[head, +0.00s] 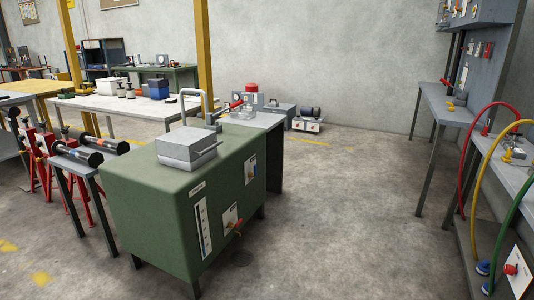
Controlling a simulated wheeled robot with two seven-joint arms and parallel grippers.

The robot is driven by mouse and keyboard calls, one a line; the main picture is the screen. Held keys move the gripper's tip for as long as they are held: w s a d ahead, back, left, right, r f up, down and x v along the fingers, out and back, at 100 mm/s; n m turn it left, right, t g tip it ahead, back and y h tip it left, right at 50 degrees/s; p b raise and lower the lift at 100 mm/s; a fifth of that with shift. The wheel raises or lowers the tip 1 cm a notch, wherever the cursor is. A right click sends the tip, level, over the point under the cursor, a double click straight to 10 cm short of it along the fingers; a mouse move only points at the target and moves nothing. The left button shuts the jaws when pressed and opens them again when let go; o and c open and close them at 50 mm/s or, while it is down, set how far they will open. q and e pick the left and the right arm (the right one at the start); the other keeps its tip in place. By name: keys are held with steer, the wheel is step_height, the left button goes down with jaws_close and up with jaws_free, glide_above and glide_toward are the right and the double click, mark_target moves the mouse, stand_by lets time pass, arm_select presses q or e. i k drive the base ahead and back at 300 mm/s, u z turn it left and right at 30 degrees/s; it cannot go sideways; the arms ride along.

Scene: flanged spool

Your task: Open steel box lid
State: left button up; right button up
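The steel box (187,158) is a light grey metal box on top of a green cabinet (150,205), left of the middle in the head view. Its lid (186,142) lies flat and looks shut. A thin bar-like handle (208,149) sticks out from the box's right side. Neither of my grippers shows in the head view.
A grey bent pipe (195,92) and a red-handled valve (232,106) stand behind the box. Black rollers on red stands (82,152) are to the left. A bench with red, yellow and green hoses (490,150) is at the right. The floor between is clear.

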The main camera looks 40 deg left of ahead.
mark_target(185, 144)
steer(key=u, duration=0.15)
steer(key=i, duration=1.35)
steer(key=u, duration=0.9)
steer(key=i, duration=1.65)
steer(key=u, duration=1.35)
